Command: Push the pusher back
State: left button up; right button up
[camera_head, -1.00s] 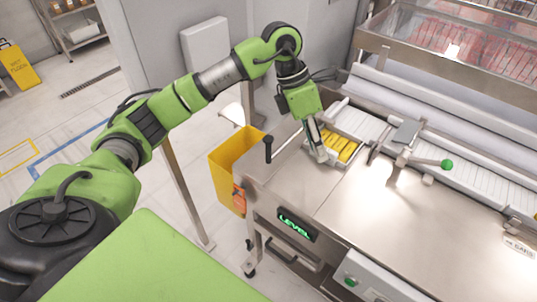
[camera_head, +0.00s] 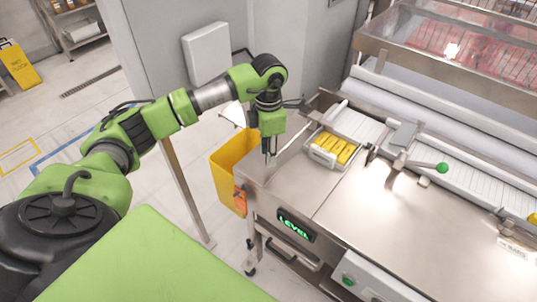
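My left gripper (camera_head: 268,153) points down at the left end of the steel machine top, at the spot of a thin metal rod's (camera_head: 292,138) handle end. The gripper hides the black handle, so I cannot tell whether its fingers are open, or whether they touch or hold it. The rod slants from there up and right toward a pale tray (camera_head: 320,155) of yellow packs (camera_head: 338,148). A lever with a green knob (camera_head: 442,168) and a grey plate (camera_head: 404,135) sits further right. No label shows which part is the pusher. My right gripper is out of view.
A yellow bin (camera_head: 228,172) stands left of the machine. A clear-topped cover (camera_head: 440,55) and a white roller (camera_head: 440,100) lie behind. The steel top (camera_head: 390,220) in front is bare. A "LEVEL" display (camera_head: 294,226) is on the front side.

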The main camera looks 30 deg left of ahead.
pick_arm(q)
jog(key=shift+f, duration=1.3)
grip_shut()
jog(key=shift+w, duration=0.1)
